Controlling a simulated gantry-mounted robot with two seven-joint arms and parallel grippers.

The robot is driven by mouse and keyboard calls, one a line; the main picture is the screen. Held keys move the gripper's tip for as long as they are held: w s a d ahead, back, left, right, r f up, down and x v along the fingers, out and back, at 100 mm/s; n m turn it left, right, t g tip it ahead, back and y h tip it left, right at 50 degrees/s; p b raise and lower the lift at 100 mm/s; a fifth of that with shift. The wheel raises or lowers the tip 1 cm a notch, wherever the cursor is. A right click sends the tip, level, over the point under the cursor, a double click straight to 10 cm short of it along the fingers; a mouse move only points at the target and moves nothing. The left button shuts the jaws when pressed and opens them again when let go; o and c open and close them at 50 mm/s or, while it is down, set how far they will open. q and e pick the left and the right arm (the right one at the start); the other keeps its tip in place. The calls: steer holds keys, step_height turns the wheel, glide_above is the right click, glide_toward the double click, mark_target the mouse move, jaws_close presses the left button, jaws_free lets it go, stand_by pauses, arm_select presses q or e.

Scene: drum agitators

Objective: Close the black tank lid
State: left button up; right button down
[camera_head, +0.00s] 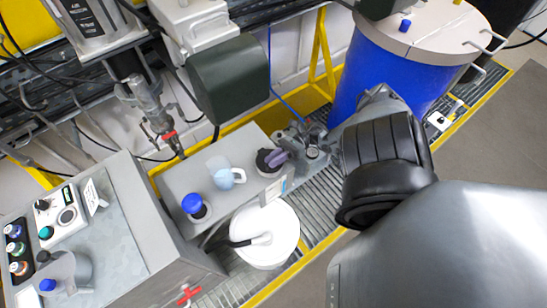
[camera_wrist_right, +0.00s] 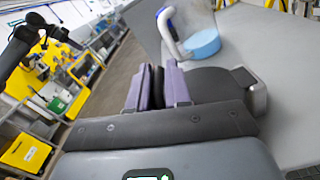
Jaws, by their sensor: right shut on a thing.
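The black tank lid (camera_head: 265,157) is a small dark round piece on top of the grey box-like tank (camera_head: 180,178). In the right wrist view, a dark rounded piece that appears to be the lid (camera_wrist_right: 215,86) lies just beyond my fingers. My right gripper (camera_head: 278,157) reaches in from the right, its purple fingers at the lid's right side. In the right wrist view, the purple fingers of this gripper (camera_wrist_right: 157,88) are closed on a dark part of the lid between them. The fingers partly hide the lid, and I cannot tell its exact tilt.
A jug with light blue liquid (camera_head: 226,174) and a blue-capped container (camera_head: 194,206) stand left of the lid. A white round container (camera_head: 266,236) stands in front. A blue drum (camera_head: 395,75) is at the back right. A control box (camera_head: 60,212) is at left.

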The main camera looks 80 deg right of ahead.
steer(key=c, duration=1.5)
jaws_free()
steer(key=shift+s+a+f, duration=0.15)
steer(key=o, duration=0.3)
steer(key=shift+s+a, duration=0.1)
steer(key=shift+s, duration=0.05)
steer(key=shift+o, duration=0.2)
steer(key=shift+d, duration=0.3)
steer(key=b+v, duration=0.3)
steer(key=v, duration=0.7)
steer(key=shift+s+b, duration=0.2)
steer(key=shift+b, duration=0.2)
